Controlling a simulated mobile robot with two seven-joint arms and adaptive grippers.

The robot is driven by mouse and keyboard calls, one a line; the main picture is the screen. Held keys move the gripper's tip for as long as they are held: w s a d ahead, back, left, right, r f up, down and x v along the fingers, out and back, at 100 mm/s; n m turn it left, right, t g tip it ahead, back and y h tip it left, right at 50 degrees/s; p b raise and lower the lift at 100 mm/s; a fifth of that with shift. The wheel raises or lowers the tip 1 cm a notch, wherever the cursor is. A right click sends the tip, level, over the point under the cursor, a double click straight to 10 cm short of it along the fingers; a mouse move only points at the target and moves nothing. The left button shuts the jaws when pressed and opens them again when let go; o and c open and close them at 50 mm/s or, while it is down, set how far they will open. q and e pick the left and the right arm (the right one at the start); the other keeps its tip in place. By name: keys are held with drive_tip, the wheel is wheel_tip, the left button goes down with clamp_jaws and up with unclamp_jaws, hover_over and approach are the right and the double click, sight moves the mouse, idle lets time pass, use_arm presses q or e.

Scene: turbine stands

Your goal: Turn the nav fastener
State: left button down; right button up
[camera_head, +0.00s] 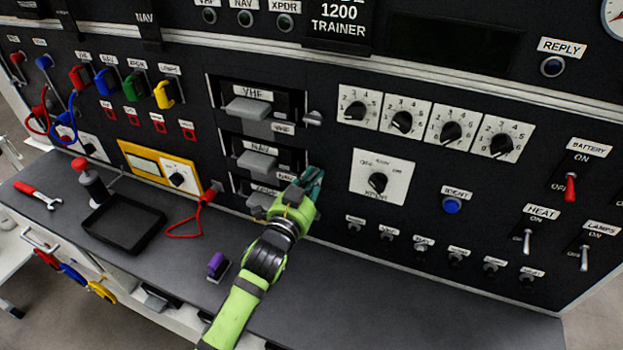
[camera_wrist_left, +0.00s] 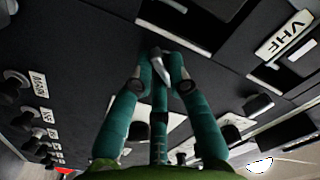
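The NAV unit (camera_head: 257,161), with a grey handle, sits in the middle bay of the black panel, below the VHF unit (camera_head: 249,107). My left gripper (camera_head: 312,180), with teal fingers, is at the right edge of the NAV unit and hides its fastener in the head view. In the left wrist view the small silver nav fastener (camera_wrist_left: 160,66) shows between the fingertips of my left gripper (camera_wrist_left: 160,62). The three fingers are drawn close together around it and appear shut on it. The matching VHF fastener (camera_head: 312,118) is uncovered above. My right gripper is not in view.
The XPDR unit lies below, partly covered by my arm. Selector knobs (camera_head: 402,121) and the XPDR dial (camera_head: 377,182) are to the right. The bench holds a black tray (camera_head: 124,222), a red wrench (camera_head: 38,194) and a purple object (camera_head: 217,265). The bench's right side is clear.

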use_arm(q)
drive_tip(key=shift+n, duration=0.4)
drive_tip(key=shift+r+n+p, duration=0.15)
drive_tip(key=shift+n+p, duration=1)
drive_tip(key=shift+n, duration=2.05)
drive_tip(key=c, duration=1.2)
unclamp_jaws()
drive_tip(key=shift+s, duration=0.15)
drive_tip(key=v, duration=1.1)
drive_tip(key=shift+s+a, duration=0.15)
drive_tip(key=shift+s, duration=0.25)
